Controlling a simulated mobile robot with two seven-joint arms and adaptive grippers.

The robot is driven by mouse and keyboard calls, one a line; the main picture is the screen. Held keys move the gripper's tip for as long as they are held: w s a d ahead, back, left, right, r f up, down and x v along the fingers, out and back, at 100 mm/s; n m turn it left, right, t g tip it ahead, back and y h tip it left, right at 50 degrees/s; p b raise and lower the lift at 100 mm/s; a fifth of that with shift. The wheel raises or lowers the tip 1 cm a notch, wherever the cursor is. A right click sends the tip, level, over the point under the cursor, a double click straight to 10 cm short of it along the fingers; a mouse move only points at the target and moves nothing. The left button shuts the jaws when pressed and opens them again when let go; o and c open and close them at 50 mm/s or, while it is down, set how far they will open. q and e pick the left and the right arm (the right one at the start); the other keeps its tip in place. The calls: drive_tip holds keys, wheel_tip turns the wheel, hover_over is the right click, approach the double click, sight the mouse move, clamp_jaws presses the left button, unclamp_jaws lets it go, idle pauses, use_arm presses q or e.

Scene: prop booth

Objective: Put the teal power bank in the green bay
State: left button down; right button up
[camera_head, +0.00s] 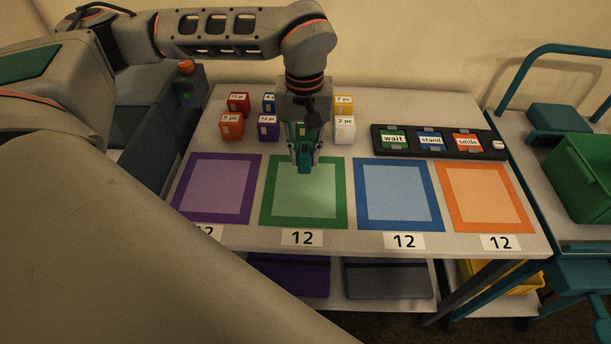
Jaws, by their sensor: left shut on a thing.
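My left gripper (305,155) reaches down from above and is shut on the teal power bank (305,160). The power bank hangs over the far part of the green bay (268,207), a green-bordered square with a pale inside. I cannot tell exactly how high it is above the surface. My right gripper is not in view.
A purple bay (185,190) lies left, and blue (433,205) and orange (524,217) bays lie right. Several labelled boxes stand behind, including a white box (345,133) and an orange box (231,130). A black word-card tray (411,152) sits at the back right.

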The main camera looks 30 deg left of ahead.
sight(305, 150)
use_arm(q)
drive_tip(key=shift+f, duration=3.85)
drive_tip(key=shift+f+b, duration=0.1)
drive_tip(key=shift+b, duration=0.2)
drive_tip(key=c, duration=1.8)
unclamp_jaws()
wheel_tip(305, 150, up, 11)
drive_tip(key=shift+r+p, duration=0.1)
drive_tip(key=shift+p, duration=0.45)
drive_tip(key=shift+r, duration=0.55)
